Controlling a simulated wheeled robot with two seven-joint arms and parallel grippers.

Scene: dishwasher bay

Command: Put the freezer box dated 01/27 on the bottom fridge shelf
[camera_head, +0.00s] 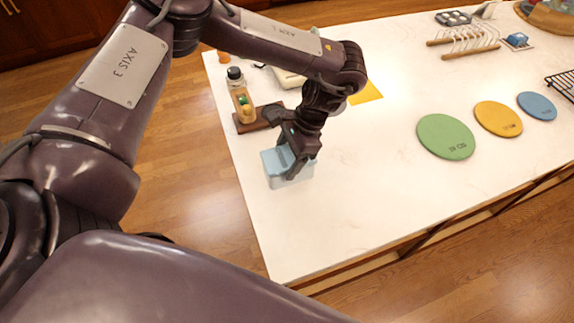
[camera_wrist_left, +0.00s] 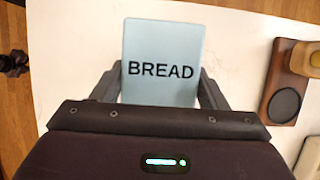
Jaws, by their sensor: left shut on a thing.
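A pale blue box (camera_head: 285,169) is at the near left edge of the white counter in the head view. In the left wrist view its top face (camera_wrist_left: 160,62) reads BREAD; no date is legible. My left gripper (camera_head: 297,160) reaches down over it from above and is shut on it, with a finger on either side in the left wrist view (camera_wrist_left: 160,92). I cannot tell whether the box touches the counter. No fridge or shelf shows in either view. My right gripper is not in view.
A brown wooden tray (camera_head: 245,127) holding a bottle stands just behind the box on the white counter (camera_head: 370,180). Green (camera_head: 446,136), yellow (camera_head: 498,119) and blue (camera_head: 537,106) round mats lie to the right. A wooden rack (camera_head: 468,41) stands farther back. The counter's middle is clear.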

